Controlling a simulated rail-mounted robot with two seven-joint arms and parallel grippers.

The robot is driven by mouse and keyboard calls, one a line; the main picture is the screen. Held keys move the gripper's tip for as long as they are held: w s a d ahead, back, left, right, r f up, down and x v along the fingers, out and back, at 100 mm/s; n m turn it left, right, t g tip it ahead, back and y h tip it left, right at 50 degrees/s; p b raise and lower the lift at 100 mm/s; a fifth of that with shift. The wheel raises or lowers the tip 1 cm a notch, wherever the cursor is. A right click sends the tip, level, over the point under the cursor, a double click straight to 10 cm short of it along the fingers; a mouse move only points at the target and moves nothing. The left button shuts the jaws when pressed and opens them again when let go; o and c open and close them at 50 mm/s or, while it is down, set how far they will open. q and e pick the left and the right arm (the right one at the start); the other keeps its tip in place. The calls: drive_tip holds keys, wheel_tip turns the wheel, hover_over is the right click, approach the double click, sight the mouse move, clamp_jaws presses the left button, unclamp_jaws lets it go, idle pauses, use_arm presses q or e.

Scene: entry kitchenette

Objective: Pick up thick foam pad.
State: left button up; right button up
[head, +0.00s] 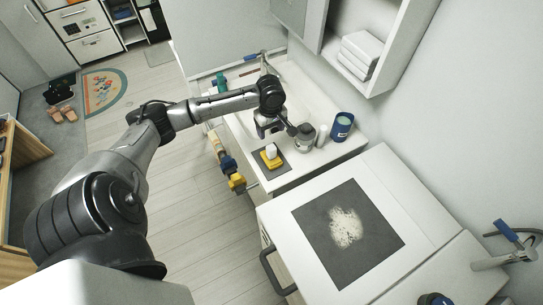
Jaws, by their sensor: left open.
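A small yellow block (270,160) with a white piece (271,150) on top lies on a dark square mat (280,172) on the white counter. It looks like the thick foam pad, but I cannot be sure at this size. My left gripper (268,134) reaches over the counter, just above and behind the block in the picture. It is open, and I see nothing held in it. Whether its fingers touch the block is not clear. My right gripper is not in view.
A grey metal pot (304,138), a white cylinder (322,132) and a blue canister (342,126) stand right of my left gripper. Yellow and blue items (232,174) are at the counter's front edge. A dark sheet with pale powder (312,238) lies on the nearer white surface.

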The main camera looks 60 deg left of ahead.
sight(271, 147)
use_arm(q)
wheel_tip(271, 147, down, 7)
drive_tip(key=shift+f, duration=0.1)
drive_tip(key=shift+d+f+p, duration=0.15)
drive_tip(key=shift+f+p, duration=0.35)
drive_tip(key=shift+f, duration=2.1)
drive_tip(key=shift+c, duration=0.4)
drive_tip(key=c, duration=1)
drive_tip(key=shift+o, duration=0.2)
drive_tip(key=shift+r, duration=0.15)
drive_tip(key=shift+r, duration=0.55)
wheel_tip(271, 147, up, 3)
drive_tip(key=w+d+r+b, duration=0.1)
drive_tip(key=w+d+r, duration=0.1)
drive_tip(key=d+r, duration=0.4)
drive_tip(key=d, duration=0.5)
drive_tip(key=shift+w+d+r, duration=0.2)
drive_tip(key=shift+w+r, duration=0.15)
drive_tip(key=shift+w, duration=0.05)
